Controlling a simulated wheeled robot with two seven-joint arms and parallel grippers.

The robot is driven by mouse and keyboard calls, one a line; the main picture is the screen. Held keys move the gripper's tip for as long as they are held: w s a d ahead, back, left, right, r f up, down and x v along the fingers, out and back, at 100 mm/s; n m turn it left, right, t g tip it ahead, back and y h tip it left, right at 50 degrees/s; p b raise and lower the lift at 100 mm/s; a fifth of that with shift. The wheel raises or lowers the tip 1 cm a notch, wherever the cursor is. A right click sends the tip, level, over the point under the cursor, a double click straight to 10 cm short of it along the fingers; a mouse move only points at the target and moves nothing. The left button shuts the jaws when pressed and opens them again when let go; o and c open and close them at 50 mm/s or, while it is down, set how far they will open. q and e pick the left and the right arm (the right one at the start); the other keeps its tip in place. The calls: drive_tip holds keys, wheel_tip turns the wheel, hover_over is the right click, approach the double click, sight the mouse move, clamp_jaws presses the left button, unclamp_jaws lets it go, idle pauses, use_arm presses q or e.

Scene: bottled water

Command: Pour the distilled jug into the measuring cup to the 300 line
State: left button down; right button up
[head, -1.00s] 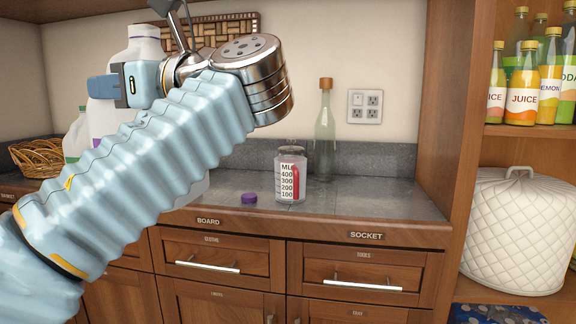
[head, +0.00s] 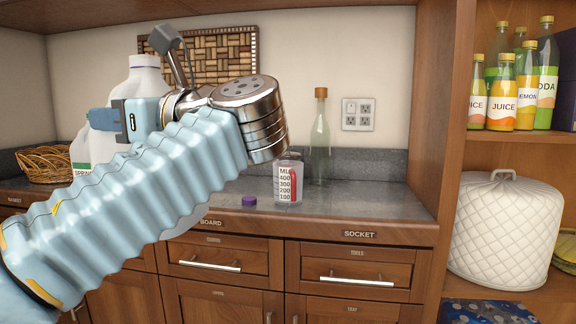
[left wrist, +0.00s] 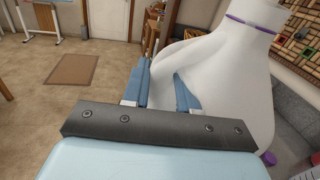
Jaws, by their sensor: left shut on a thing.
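A large white jug (head: 143,80) stands roughly upright behind my left arm in the head view, its middle mostly hidden. Its neck with a purple ring fills the upper right of the left wrist view (left wrist: 245,55). My left gripper (left wrist: 163,85) is shut on the jug's handle. In the head view the gripper (head: 112,118) shows at the jug's left side. The clear measuring cup (head: 284,192), marked 100 to 400, stands on the counter to the right of the jug. My right gripper is out of view.
A purple cap (head: 249,201) lies on the counter (head: 370,204) left of the cup. A corked glass bottle (head: 320,145) stands behind the cup. A green-labelled jug (head: 80,150) and a basket (head: 45,160) are at the left. The counter right of the cup is clear.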

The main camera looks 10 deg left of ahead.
use_arm(q)
drive_tip(key=w+d+f+m+t+h, duration=0.1)
drive_tip(key=w+d+f+t, duration=0.1)
drive_tip(key=f, duration=1.9)
drive_tip(key=w+d+f+m+t+h, duration=0.1)
drive_tip(key=w+f, duration=0.3)
drive_tip(key=f, duration=1.8)
drive_tip(key=w+d+f+m+t+h, duration=0.1)
drive_tip(key=w+d+f+m+t, duration=0.1)
drive_tip(key=f, duration=1.9)
drive_tip(key=shift+w+d+f+t, duration=0.15)
drive_tip(key=shift+w+d+t, duration=0.3)
drive_tip(key=shift+d+t, duration=0.4)
drive_tip(key=shift+d+g, duration=0.1)
drive_tip(key=shift+g, duration=0.25)
